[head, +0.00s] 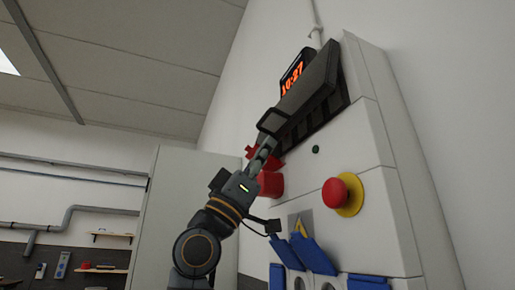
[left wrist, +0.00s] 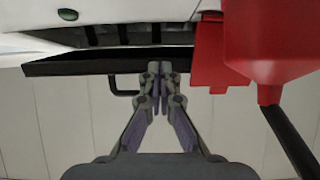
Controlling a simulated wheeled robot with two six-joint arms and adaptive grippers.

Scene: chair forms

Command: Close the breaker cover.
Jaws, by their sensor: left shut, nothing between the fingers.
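The dark grey breaker cover (head: 308,88) is on the upper part of the white panel. It stands tilted out, partly open, with dark slots (head: 318,118) showing behind it. In the left wrist view the cover (left wrist: 75,67) is seen edge-on as a dark bar, with its thin handle (left wrist: 123,92) left of my fingers. My left gripper (head: 266,149) is shut and empty, close to the cover's lower edge and handle. In the left wrist view its fingertips (left wrist: 160,72) are at the cover's edge; I cannot tell whether they touch. My right gripper is not in view.
A red fitting (head: 270,184) sits on the panel just below my left gripper and shows large at right in the left wrist view (left wrist: 275,45). A red button (head: 335,192) on a yellow base and blue socket flaps (head: 315,256) are lower. A clock (head: 292,78) hangs above.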

